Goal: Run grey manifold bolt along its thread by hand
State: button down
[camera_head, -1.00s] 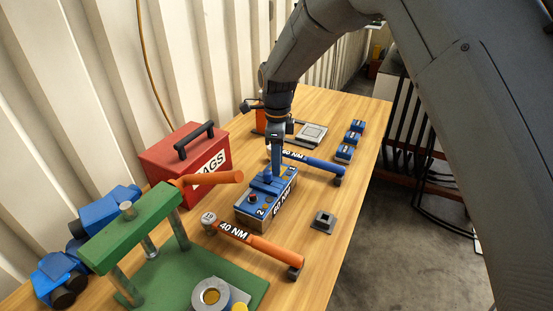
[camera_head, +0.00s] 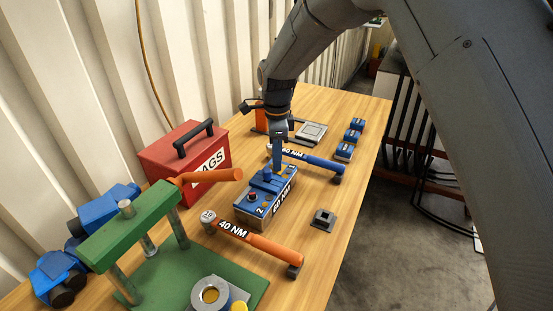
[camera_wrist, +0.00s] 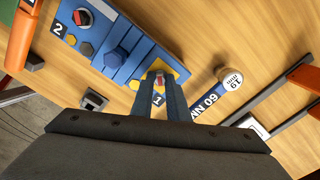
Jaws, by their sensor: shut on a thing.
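The blue-topped manifold block (camera_head: 262,200) stands on the wooden table, marked 60 NM on its side. My gripper (camera_head: 277,168) points down over its far end. In the wrist view my fingertips (camera_wrist: 158,80) are shut on a small grey bolt with a red mark (camera_wrist: 159,77), beside the number 1. The fingers hide most of this bolt and its thread. A similar red-marked bolt (camera_wrist: 82,17) sits at the number 2 end. A blue hex post (camera_wrist: 117,57) stands between them on the block.
An orange 40 NM wrench (camera_head: 255,241) lies in front of the block, and a blue 60 NM wrench (camera_head: 315,162) behind it. A red box (camera_head: 185,165) and green press stand (camera_head: 130,225) are left. A small grey socket block (camera_head: 323,217) sits right, with bare table around it.

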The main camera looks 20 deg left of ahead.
jog(key=n, duration=0.5)
jog(key=shift+b, duration=0.4)
jog(key=n, duration=0.5)
jog(key=shift+n+b, duration=0.4)
jog(key=n, duration=0.4)
jog(key=shift+a+n+b, duration=0.1)
jog(key=shift+n+b, duration=0.2)
jog(key=shift+b, duration=0.1)
jog(key=n+b, duration=0.1)
jog(key=n, duration=0.9)
jog(key=shift+b, duration=0.35)
jog(key=n+b, duration=0.1)
jog(key=n, duration=0.4)
jog(key=n+b, duration=0.1)
jog(key=n, duration=0.4)
jog(key=shift+n, duration=0.4)
jog(key=n, duration=0.5)
jog(key=shift+b, duration=0.4)
jog(key=shift+r, duration=0.1)
